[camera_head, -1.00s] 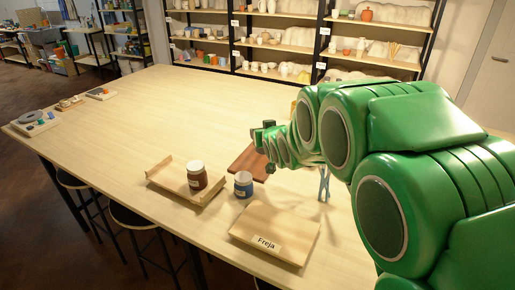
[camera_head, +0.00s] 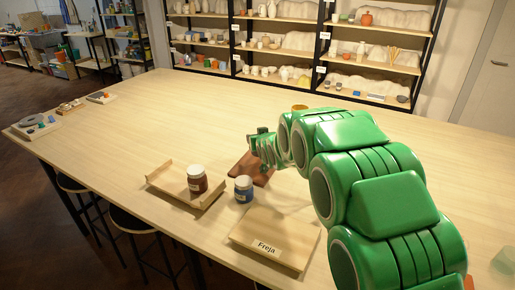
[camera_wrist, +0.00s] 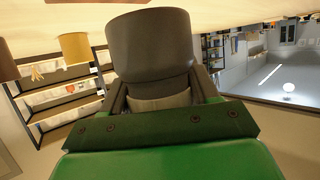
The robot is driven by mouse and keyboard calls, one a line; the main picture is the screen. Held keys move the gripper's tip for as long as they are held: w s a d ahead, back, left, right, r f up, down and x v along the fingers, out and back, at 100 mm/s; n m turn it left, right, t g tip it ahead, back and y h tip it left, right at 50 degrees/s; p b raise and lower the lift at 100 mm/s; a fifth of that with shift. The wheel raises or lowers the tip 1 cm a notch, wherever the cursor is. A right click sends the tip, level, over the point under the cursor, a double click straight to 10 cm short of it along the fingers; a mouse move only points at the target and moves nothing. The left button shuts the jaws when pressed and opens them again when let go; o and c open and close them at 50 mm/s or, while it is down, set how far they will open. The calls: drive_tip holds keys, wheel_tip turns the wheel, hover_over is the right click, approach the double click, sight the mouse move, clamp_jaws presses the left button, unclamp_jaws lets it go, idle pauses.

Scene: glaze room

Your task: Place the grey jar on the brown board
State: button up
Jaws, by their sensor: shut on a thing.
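The grey jar (camera_wrist: 150,50) is dark and fills the upper middle of the wrist view, with a paler part low between the fingers. My gripper (camera_wrist: 155,92) is shut on it. In the head view my gripper (camera_head: 258,145) is over the far part of the brown board (camera_head: 243,168), and the jar cannot be made out there. The brown board lies on the table, partly covered by my gripper. I cannot tell whether the jar touches it.
A wooden tray (camera_head: 164,183) holds a brown-red jar (camera_head: 197,180) with a white lid. A blue jar (camera_head: 243,190) stands near the brown board. A pale board labelled Freja (camera_head: 280,232) lies in front. A yellow-brown mug (camera_head: 299,108) stands behind my arm. The table's left half is mostly clear.

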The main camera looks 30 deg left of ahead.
drive_tip(key=shift+w+a+f, duration=0.3)
drive_tip(key=shift+w+f, duration=0.1)
drive_tip(key=shift+f, duration=0.2)
drive_tip(key=shift+w+a+f, duration=0.3)
drive_tip(key=shift+w+f, duration=0.05)
drive_tip(key=shift+f, duration=0.25)
wheel_tip(320, 180, down, 3)
drive_tip(key=shift+f, duration=0.15)
drive_tip(key=o, duration=1.2)
drive_tip(key=shift+v, duration=6.05)
